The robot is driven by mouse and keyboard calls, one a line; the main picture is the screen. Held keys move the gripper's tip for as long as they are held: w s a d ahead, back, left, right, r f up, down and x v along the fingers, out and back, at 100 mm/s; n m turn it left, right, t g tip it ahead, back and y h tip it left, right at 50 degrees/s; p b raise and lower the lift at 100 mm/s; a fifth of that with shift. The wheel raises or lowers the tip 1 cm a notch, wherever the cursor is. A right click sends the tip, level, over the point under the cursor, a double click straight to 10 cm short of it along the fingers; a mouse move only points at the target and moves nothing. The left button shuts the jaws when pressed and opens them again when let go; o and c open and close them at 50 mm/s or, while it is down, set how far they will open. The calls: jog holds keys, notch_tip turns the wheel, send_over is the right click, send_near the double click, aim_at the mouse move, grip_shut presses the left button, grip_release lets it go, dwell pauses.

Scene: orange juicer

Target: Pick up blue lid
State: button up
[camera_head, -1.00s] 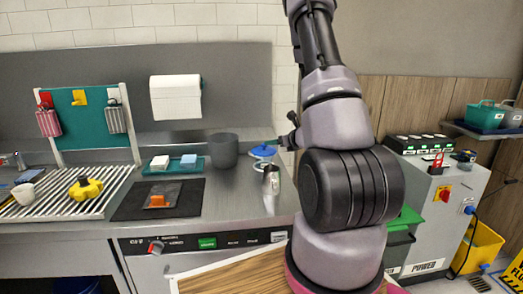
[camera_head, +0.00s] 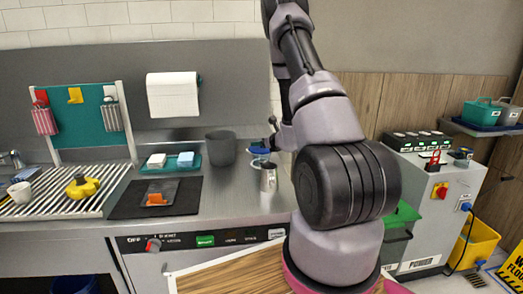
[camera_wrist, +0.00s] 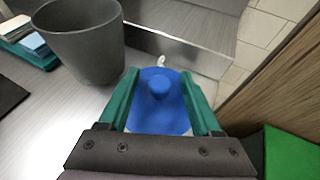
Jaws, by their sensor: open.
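The blue lid (camera_wrist: 150,110) is a round blue disc with a raised knob (camera_wrist: 160,87), centred in the wrist view. My gripper (camera_wrist: 160,85) has its two green fingers apart, one on each side of the lid. I cannot tell whether the fingers touch it. In the head view the lid (camera_head: 259,149) shows only in part as a small blue patch beside my arm, and most of my gripper is hidden there.
A dark grey bin (camera_head: 221,148) stands close to the left of the lid. A metal cup (camera_head: 268,177) stands in front of it. A teal tray (camera_head: 200,166) with two small blocks lies further left. A wooden wall (camera_wrist: 278,70) rises to the right in the wrist view.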

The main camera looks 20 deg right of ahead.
jog(key=shift+c, duration=0.2)
grip_shut()
jog(key=shift+r, duration=0.15)
